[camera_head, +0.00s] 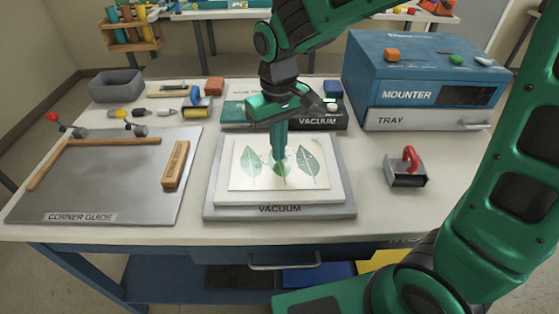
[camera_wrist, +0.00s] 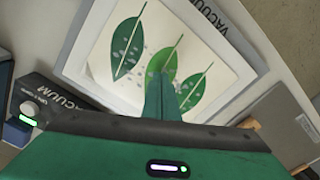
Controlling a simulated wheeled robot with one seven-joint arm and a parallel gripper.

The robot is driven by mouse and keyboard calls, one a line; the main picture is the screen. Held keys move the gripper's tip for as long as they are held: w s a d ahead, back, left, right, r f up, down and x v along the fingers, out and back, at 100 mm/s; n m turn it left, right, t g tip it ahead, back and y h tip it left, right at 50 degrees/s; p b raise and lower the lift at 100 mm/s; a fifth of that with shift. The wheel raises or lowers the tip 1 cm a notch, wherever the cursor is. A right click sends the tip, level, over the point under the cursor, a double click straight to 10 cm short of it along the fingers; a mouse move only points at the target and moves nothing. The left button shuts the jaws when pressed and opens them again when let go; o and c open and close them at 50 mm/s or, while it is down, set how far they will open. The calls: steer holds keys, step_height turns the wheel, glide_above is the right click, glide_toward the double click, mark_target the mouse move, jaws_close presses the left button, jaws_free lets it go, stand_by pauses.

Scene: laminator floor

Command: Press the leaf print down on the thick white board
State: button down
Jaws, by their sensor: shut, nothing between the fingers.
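The leaf print (camera_head: 310,180), a white sheet with several green leaves, lies on the thick white board (camera_head: 229,196). The board rests on a grey plate marked VACUUM (camera_head: 333,212). In the wrist view the print (camera_wrist: 147,41) shows pale speckles around the leaves, and the white board (camera_wrist: 225,85) frames it. My gripper (camera_head: 280,160) is shut and empty, pointing down over the middle leaf. Its tips are at or just above the print; I cannot tell whether they touch. In the wrist view my gripper's fingers (camera_wrist: 163,95) hide part of the middle leaf.
A black VACUUM unit (camera_head: 318,119) stands behind the plate. The blue mounter (camera_head: 415,65) with its tray (camera_head: 392,119) is at the back right. A red-handled tool (camera_head: 407,168) stands right of the plate. The corner guide board (camera_head: 105,195) lies left, with a roller (camera_head: 197,106) behind it.

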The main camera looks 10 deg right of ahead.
steer(key=shift+f, duration=0.65)
stand_by(1.1)
step_height(320, 180, up, 7)
stand_by(1.3)
stand_by(0.4)
